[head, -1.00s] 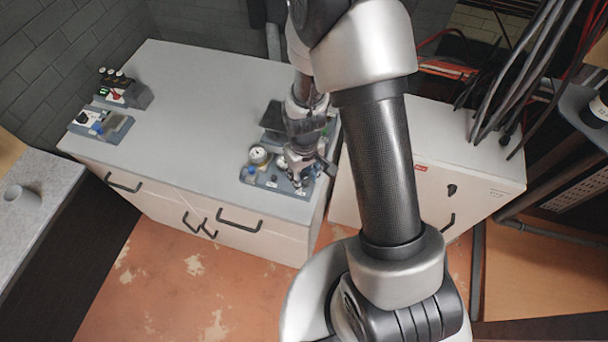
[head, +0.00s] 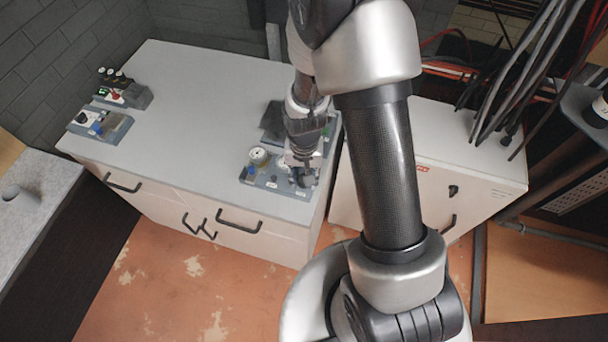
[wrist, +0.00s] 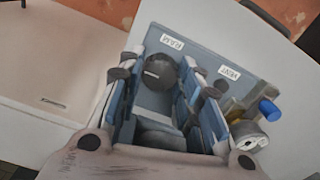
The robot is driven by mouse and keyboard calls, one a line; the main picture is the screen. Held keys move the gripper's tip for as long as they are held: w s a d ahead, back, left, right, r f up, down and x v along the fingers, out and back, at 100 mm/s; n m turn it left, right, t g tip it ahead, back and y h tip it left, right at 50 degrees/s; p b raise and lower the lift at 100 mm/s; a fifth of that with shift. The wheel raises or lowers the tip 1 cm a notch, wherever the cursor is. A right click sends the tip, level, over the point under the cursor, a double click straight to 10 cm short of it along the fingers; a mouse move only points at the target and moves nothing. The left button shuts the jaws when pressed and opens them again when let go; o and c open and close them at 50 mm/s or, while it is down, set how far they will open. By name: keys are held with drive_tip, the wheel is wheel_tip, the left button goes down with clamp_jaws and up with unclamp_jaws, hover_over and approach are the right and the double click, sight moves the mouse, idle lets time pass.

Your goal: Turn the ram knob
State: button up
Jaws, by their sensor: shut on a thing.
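The ram knob (wrist: 160,72) is a dark round knob with a pale line on its face, beside the RAM label (wrist: 172,42) in the wrist view. My gripper (wrist: 161,66) has one finger on each side of it and is shut on it. In the head view my gripper (head: 302,174) is over the right part of the control panel (head: 268,187) near the cabinet's front right corner. The knob is hidden behind my gripper there.
A VENT label (wrist: 229,72), a blue knob (wrist: 268,110) and a round gauge (wrist: 247,136) lie right of my fingers in the wrist view. More control units (head: 102,126) stand at the cabinet's far left. The middle of the cabinet top (head: 195,100) is clear.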

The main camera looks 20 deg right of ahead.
idle(0.4)
drive_tip(key=o, duration=1.1)
drive_tip(key=shift+c, duration=0.2)
wheel_tip(320, 180, up, 12)
drive_tip(key=s+r+n+t+b, duration=0.2)
drive_tip(key=s+r+n+t, duration=0.2)
drive_tip(key=s+r, duration=1.1)
drive_tip(key=shift+s+r+n+t, duration=0.15)
drive_tip(key=shift+r+n+t, duration=0.2)
drive_tip(key=shift+r, duration=0.5)
